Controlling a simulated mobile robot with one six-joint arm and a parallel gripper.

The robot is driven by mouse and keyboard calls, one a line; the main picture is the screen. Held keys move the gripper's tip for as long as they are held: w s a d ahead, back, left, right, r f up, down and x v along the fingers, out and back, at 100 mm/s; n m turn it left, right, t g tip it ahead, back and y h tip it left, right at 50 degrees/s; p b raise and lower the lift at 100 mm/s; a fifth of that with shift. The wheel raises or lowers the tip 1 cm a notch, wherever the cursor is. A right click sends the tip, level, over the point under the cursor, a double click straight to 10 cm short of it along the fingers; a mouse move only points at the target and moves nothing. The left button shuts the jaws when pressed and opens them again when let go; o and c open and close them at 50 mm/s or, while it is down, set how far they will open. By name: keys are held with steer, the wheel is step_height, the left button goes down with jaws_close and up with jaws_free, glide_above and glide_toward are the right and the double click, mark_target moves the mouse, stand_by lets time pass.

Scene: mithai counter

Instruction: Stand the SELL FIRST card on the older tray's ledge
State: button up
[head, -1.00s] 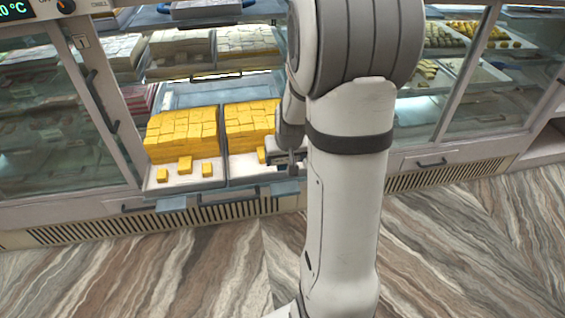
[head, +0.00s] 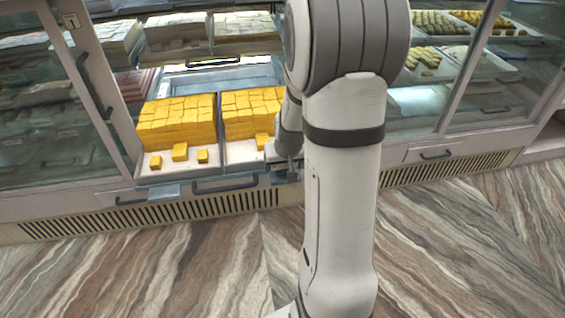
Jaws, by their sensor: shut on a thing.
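Two white trays of stacked yellow sweets stand side by side in the open counter: the left tray (head: 221,158) and the right tray (head: 240,151). Loose pieces lie in front of the stacks. A blue-grey ledge (head: 165,191) sticks out below the left tray. My gripper (head: 289,163) is at the right tray's front right corner, low and partly hidden by my arm. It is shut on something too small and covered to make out. I cannot make out the SELL FIRST card or its lettering. Which tray is older cannot be told from this view.
A dark handle (head: 225,185) runs along the front below the trays. Glass panes (head: 40,120) flank the opening. Shelves above hold trays of pale sweets (head: 180,37). The striped floor (head: 150,265) in front is clear.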

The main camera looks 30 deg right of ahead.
steer(key=o, duration=0.9)
steer(key=shift+p+v, duration=1.2)
steer(key=shift+v, duration=2.65)
steer(key=s+a+r+n+p, duration=0.1)
steer(key=s+a+r+p, duration=0.3)
steer(key=r, duration=0.6)
steer(key=s+a+r+n+g+p, duration=0.1)
steer(key=s+a+r+p, duration=0.4)
steer(key=s+r+p, duration=0.2)
steer(key=s+a+r+n+y+p, duration=0.1)
steer(key=s+a+r+p, duration=0.4)
steer(key=r+p, duration=0.4)
steer(key=shift+s+r+g, duration=0.15)
steer(key=shift+r, duration=0.8)
steer(key=shift+s+r+g, duration=0.15)
steer(key=shift+r, duration=0.85)
